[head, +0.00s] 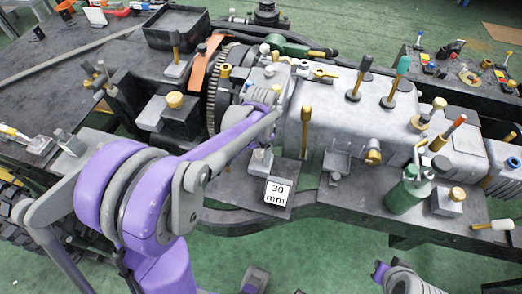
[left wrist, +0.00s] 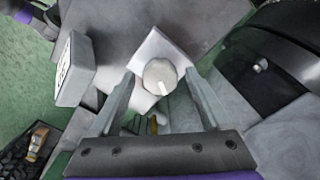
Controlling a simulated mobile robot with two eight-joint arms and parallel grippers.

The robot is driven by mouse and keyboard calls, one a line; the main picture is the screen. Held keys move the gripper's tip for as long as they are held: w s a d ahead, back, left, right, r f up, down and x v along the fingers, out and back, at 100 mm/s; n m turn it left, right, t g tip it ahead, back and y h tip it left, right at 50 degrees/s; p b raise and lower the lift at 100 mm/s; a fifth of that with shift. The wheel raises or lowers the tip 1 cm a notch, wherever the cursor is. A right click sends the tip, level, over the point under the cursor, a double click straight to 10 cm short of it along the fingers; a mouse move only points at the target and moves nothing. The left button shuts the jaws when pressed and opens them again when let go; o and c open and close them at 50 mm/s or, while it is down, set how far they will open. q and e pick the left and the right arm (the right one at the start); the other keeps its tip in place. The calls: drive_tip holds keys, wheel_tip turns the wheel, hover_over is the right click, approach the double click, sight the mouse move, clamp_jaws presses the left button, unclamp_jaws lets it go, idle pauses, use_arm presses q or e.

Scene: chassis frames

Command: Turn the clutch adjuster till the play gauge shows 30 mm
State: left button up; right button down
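The clutch adjuster looks to be a round pale knob with a white mark (left wrist: 160,77) on a light square block. In the head view the block (head: 260,161) sits beside the gearbox housing, partly behind my left arm. The play gauge is a small white plate (head: 277,192) in front of it, reading "30 mm"; its face is steeply angled in the left wrist view (left wrist: 76,68). My left gripper (left wrist: 160,80) is open, its fingers on either side of the knob with small gaps visible. Whether a finger touches it is unclear.
The grey gearbox housing (head: 330,115) fills the middle, with upright levers (head: 359,80) on top. A green bottle-like part (head: 403,195) stands at the right. A black tray (head: 176,24) is at the back left. Green floor (head: 330,250) is open in front.

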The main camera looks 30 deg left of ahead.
sight(261, 153)
use_arm(q)
wheel_tip(261, 153, up, 11)
drive_tip(key=p, duration=0.1)
idle(0.6)
drive_tip(key=shift+f, duration=0.1)
